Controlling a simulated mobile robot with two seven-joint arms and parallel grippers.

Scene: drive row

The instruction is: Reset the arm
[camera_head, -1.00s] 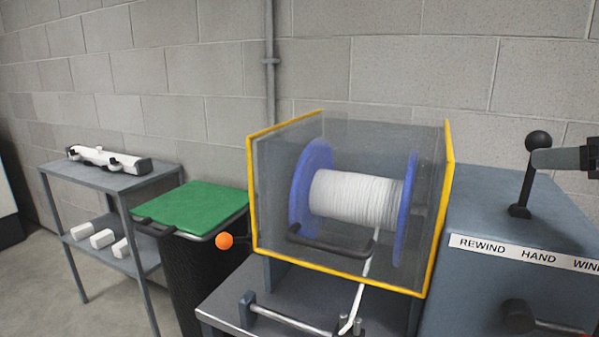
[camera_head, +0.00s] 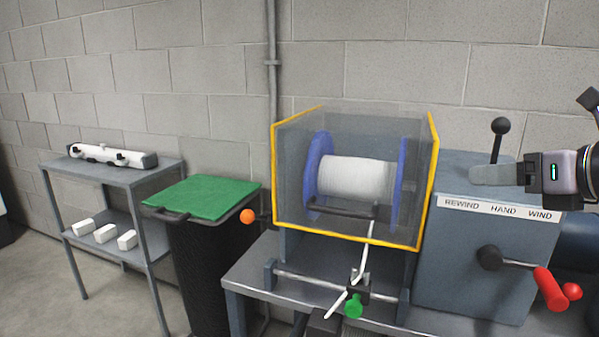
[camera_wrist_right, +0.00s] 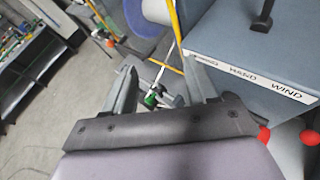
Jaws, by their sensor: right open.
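My right gripper (camera_head: 482,173) comes in from the right in the head view, in front of the machine labelled REWIND HAND WIND. Its jaws are open and empty in the right wrist view (camera_wrist_right: 162,82). The black-knobbed lever (camera_head: 498,140) stands behind the fingers in the head view, its foot hidden. In the wrist view the lever (camera_wrist_right: 262,20) is off beyond the fingers, not between them. My left gripper is not recognisable in either view.
A yellow-edged clear guard (camera_head: 431,180) surrounds a blue-flanged spool (camera_head: 355,178) of white line. A red-handled crank (camera_head: 545,285) sticks out below the label. A green-topped bin (camera_head: 205,198) and grey shelf (camera_head: 165,170) stand left. Floor at lower left is clear.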

